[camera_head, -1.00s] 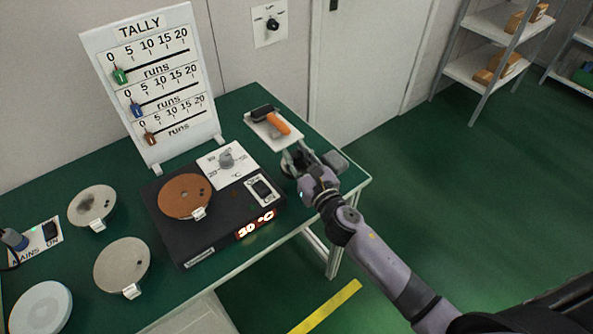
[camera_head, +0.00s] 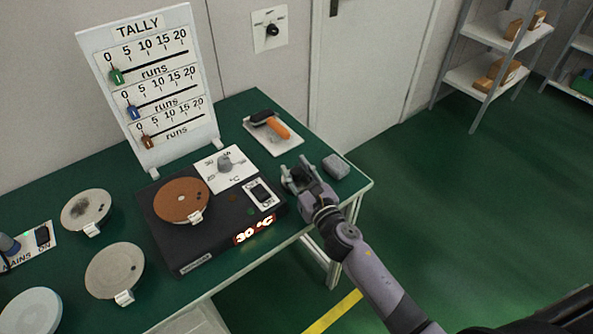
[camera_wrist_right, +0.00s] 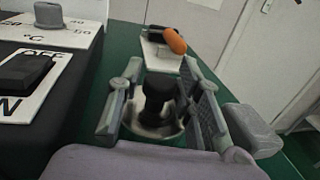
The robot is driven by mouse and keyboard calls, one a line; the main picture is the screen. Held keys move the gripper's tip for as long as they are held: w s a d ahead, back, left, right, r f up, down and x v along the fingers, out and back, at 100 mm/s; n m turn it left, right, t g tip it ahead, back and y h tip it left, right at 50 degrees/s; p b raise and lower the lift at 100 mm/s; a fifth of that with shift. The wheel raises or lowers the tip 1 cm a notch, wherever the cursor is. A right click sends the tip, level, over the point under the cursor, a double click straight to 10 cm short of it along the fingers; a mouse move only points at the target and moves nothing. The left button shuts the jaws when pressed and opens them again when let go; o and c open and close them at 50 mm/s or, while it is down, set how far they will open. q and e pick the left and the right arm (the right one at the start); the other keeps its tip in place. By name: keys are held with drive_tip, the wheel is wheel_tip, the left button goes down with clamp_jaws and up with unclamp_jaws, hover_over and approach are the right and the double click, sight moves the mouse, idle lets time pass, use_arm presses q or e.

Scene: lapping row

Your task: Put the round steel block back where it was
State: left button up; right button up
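The round steel block (camera_wrist_right: 147,128) stands on the green bench with a dark upright knob (camera_wrist_right: 159,96) on top. In the right wrist view it is between the two fingers of my right gripper (camera_wrist_right: 162,100). The fingers are apart, one on each side of the knob, with a gap on the left; contact on the right is unclear. In the head view my right gripper (camera_head: 297,174) is low over the bench, right of the black hotplate (camera_head: 215,232), and mostly hides the block. My left gripper is not in view.
A grey rounded block (camera_head: 336,166) lies just right of the gripper. A white plate (camera_head: 260,136) with an orange-handled tool (camera_head: 277,127) is behind. A copper-coloured disc (camera_head: 181,198) sits on the hotplate. Steel discs (camera_head: 114,270) and the tally board (camera_head: 150,90) are left.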

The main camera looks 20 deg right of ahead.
drive_tip(key=shift+o, duration=1.1)
drive_tip(key=shift+r, duration=0.2)
drive_tip(key=s, duration=0.3)
drive_tip(key=s+d+b, duration=0.1)
drive_tip(key=s, duration=0.7)
drive_tip(key=shift+s+d+f+b, duration=0.15)
drive_tip(key=shift+d+b, duration=0.15)
drive_tip(key=shift+d, duration=0.1)
drive_tip(key=shift+s, duration=0.3)
